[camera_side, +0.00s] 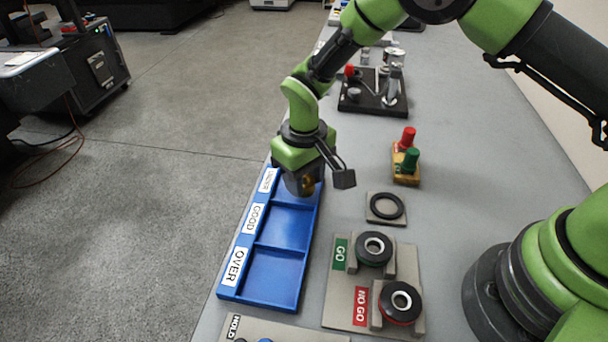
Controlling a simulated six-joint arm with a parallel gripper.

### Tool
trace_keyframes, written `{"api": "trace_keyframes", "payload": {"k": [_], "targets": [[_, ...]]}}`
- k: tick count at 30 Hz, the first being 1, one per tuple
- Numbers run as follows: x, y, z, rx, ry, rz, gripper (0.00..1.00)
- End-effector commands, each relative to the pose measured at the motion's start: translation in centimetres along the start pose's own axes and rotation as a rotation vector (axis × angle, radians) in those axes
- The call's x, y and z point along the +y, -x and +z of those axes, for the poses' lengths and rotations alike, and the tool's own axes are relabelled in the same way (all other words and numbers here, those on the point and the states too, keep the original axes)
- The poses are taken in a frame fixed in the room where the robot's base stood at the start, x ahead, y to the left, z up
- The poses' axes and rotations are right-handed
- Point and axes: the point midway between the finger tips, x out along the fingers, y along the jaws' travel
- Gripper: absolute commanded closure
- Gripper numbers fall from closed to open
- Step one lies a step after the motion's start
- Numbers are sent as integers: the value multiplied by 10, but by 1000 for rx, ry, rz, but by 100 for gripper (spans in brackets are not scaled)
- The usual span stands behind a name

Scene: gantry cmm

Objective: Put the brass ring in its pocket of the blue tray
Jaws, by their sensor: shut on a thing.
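The blue tray (269,248) lies along the left edge of the table. It has a label strip on its left side, reading GOOD and OVER on the two nearer pockets; the far label is too small to read surely. Both nearer pockets look empty. My gripper (304,186) is over the far pocket, pointing down, and hides most of it. It is shut on the brass ring (309,184), of which only a small gold part shows between the fingers. I cannot tell whether the ring touches the tray floor.
Right of the tray are a gauge board (345,310) with GO and NO GO ring gauges, a black ring on a plate (386,208), and a yellow block (405,170) with red and green pieces. A HOLD plate (280,331) is at the front. A black fixture (374,97) stands farther back.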

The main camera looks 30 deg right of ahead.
Motion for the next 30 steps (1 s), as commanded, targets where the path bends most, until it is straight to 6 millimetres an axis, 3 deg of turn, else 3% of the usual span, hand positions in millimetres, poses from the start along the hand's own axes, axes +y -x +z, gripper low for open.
{"api": "trace_keyframes", "payload": {"k": [30], "targets": [[0, -12, 0, 1, 0, 0, 89]]}}
